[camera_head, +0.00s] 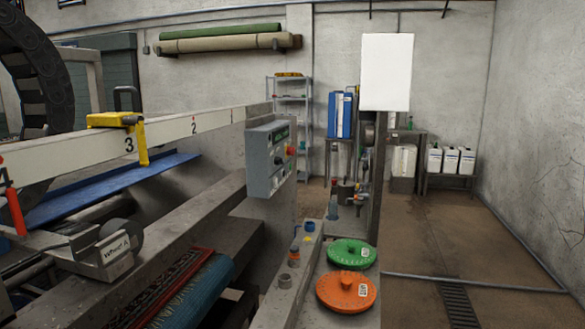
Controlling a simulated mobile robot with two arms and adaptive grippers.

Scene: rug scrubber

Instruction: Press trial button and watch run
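A grey control box (268,160) is mounted on the machine's frame near the middle of the view. Its face, turned to the right, has a small green display (280,135), an orange-red knob (291,151), a dark round control (278,160) and smaller controls. Their labels are too small to read, so I cannot tell which is the trial button. Neither of my grippers is in view.
A black ribbed curved part (40,75) is at upper left. White jugs (450,160) stand at the back right. The right-hand floor (440,245) is mostly clear, with a drain grate (457,305).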

